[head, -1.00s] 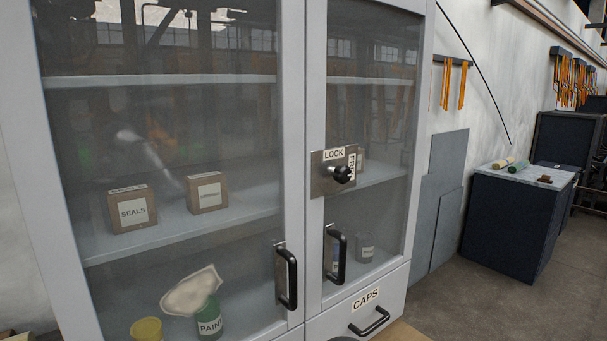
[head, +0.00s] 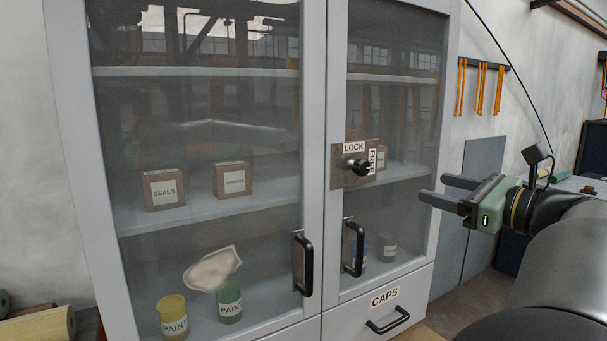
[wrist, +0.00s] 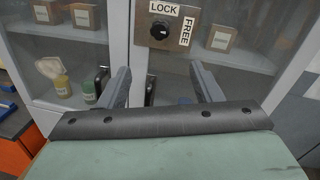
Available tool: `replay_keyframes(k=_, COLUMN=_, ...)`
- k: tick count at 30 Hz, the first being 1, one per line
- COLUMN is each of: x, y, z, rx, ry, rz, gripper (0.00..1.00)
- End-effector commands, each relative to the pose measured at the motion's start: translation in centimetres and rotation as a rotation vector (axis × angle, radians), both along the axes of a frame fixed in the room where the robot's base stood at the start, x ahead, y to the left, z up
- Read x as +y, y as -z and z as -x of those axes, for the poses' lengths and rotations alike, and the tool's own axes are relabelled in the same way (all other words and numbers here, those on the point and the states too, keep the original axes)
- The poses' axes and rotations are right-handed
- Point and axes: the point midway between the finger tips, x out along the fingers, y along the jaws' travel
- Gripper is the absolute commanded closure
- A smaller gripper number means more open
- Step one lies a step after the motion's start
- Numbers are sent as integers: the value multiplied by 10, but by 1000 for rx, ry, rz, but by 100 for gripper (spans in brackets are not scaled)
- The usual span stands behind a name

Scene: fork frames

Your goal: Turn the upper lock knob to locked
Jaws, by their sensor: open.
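In the wrist view my gripper (wrist: 162,82) shows both fingers spread. Which way the knob's pointer faces is too small to tell.
Black handles (head: 303,263) and (head: 354,248) stick out from the two glass doors below the plate. A CAPS drawer (head: 388,318) is underneath. Boxes and paint cans stand behind the glass. The space between my gripper and the doors looks clear.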

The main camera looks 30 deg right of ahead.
Motion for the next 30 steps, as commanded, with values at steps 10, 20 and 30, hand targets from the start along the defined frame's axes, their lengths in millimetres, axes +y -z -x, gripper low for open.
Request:
replay_keyframes(k=10, x=10, y=-2, z=-56, rx=-3, ry=-5, rz=-2, gripper=41)
replay_keyframes(k=20, x=22, y=-2, z=-127, rx=-1, ry=-3, rz=-2, gripper=41)
replay_keyframes(k=30, x=28, y=-1, z=-167, rx=-2, ry=-1, rz=0, gripper=41)
